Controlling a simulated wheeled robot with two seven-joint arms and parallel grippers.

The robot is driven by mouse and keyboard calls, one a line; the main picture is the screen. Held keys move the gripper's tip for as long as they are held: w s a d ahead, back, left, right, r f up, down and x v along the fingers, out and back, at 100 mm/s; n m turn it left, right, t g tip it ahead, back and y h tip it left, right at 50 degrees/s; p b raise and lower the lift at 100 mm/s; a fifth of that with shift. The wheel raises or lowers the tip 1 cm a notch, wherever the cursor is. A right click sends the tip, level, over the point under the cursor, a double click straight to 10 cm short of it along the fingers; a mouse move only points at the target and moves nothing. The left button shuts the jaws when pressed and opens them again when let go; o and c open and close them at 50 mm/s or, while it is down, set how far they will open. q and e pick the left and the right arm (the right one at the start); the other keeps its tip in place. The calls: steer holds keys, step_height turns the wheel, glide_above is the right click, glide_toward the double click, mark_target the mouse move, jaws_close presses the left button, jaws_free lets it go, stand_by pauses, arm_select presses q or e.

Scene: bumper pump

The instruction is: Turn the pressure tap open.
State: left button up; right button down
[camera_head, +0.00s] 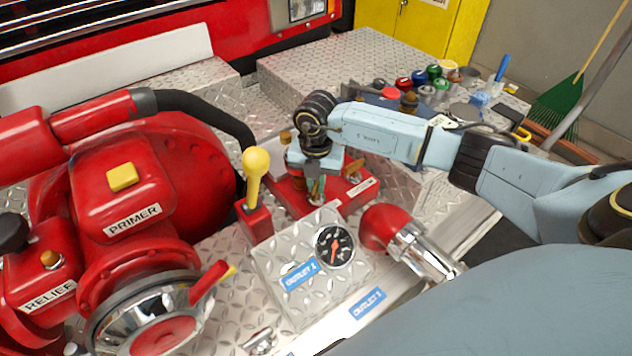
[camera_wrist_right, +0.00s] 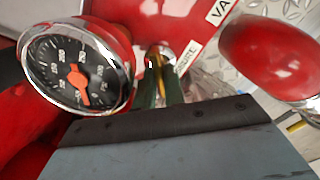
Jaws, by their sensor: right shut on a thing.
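My right gripper (camera_head: 317,193) reaches down onto the red block (camera_head: 345,203) behind the gauge box. In the right wrist view its dark green fingers (camera_wrist_right: 163,90) are shut on a small brass piece (camera_wrist_right: 155,60), the pressure tap, beside a white label (camera_wrist_right: 187,60) that seems to end in "SSURE". The fingers and wrist hide most of the tap, so its angle cannot be told. Another brass tap (camera_head: 355,170) sits just right of the gripper on the same block. My left gripper is not in view.
A round gauge (camera_head: 334,246) stands on the metal box (camera_head: 283,275) in front. A yellow-knobbed lever (camera_head: 256,170) stands left of the gripper. A red-capped outlet (camera_head: 385,228) is at right. The red pump (camera_head: 140,190) fills the left.

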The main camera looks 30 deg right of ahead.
mark_target(316, 184)
steer(key=n+b, duration=0.1)
steer(key=n, duration=0.3)
steer(key=shift+n, duration=0.3)
steer(key=n+b, duration=0.1)
steer(key=n, duration=0.4)
steer(key=shift+r, duration=0.1)
stand_by(0.4)
steer(key=c, duration=1.8)
jaws_free()
steer(key=shift+o, duration=0.2)
step_height(316, 184, up, 13)
steer(key=shift+r, duration=0.2)
steer(key=shift+s+f, duration=0.1)
